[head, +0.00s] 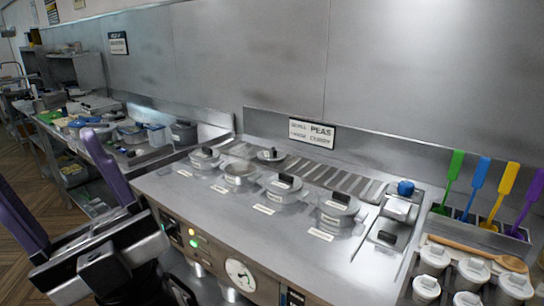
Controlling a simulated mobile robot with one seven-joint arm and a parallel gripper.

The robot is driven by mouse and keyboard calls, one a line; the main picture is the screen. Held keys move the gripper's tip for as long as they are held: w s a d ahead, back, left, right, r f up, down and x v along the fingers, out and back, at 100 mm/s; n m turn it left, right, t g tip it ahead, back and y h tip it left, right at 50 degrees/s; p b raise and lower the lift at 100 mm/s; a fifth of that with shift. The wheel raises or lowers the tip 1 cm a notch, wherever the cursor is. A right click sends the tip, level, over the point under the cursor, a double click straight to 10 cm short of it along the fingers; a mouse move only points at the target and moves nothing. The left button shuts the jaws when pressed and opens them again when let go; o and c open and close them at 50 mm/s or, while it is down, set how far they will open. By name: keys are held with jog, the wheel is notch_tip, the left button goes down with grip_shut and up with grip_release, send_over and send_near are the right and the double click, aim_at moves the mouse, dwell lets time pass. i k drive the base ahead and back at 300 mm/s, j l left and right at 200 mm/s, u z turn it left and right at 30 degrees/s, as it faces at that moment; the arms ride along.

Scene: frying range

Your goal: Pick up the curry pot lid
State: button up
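Several round steel pots are sunk in a row in the steel range top. The labels in front are too small to read, so I cannot tell which lid is the curry one. My gripper (46,157) is at the left, its two purple fingers wide apart with nothing between them, left of the range and clear of the pots.
A wall sign (312,132) reads PEAS and seemingly CURRY. Coloured-handled utensils (490,190) stand in a holder at right, near a wooden spoon (478,252) and several white-lidded tubs (470,270). A cluttered side counter (110,135) is at left. The range's front strip is clear.

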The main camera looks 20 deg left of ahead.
aim_at(273, 154)
jog(key=i+j+u, duration=0.7)
jog(key=i+j, duration=0.3)
jog(key=i, duration=0.45)
jog(key=j+u, duration=0.05)
